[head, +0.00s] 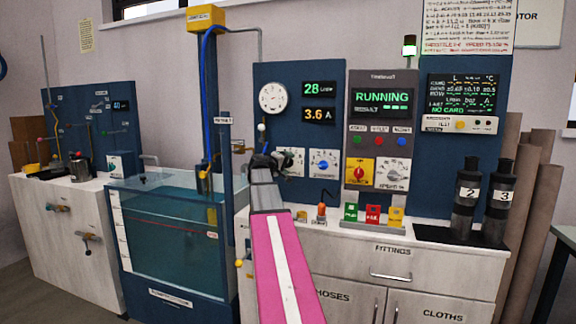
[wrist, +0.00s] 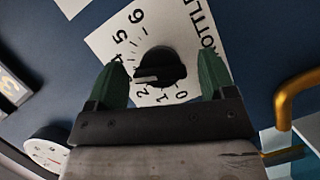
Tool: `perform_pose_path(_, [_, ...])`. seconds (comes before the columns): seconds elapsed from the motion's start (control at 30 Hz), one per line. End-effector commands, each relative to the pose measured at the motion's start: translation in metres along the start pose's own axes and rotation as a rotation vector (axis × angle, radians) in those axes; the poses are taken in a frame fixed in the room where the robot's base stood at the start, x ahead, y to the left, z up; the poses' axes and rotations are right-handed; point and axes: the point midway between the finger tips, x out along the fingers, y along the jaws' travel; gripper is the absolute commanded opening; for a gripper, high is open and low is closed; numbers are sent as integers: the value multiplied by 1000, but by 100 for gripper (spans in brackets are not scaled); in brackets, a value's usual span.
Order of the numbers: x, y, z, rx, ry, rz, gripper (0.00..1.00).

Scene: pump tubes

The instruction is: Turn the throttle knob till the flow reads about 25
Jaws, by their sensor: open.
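The black throttle knob (wrist: 160,68) sits on a white dial plate with numbers in the wrist view. Its pale pointer mark points left, near the 2; the finger hides part of the scale there. My gripper (wrist: 162,80) is open, one green finger on each side of the knob. Gaps show between fingers and knob. In the head view my gripper (head: 272,163) is at the blue panel, in front of the throttle dial plate (head: 294,156), hiding part of it. The green flow display (head: 319,88) reads 28.
An orange display (head: 318,115) below reads 3.6 A. A blue knob plate (head: 323,163) is just right of the throttle plate. A grey panel (head: 379,101) shows RUNNING. A brass handle (wrist: 290,98) stands out at the right in the wrist view. The water tank (head: 170,235) is at left.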

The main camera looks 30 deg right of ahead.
Motion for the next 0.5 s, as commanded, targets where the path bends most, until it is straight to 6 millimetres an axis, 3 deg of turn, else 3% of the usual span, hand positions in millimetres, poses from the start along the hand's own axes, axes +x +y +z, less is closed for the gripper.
perform_pose_path(0.43, [10,0,0,0,0,-1,77])
perform_pose_path(0.5, [10,0,0,0,0,-1,54])
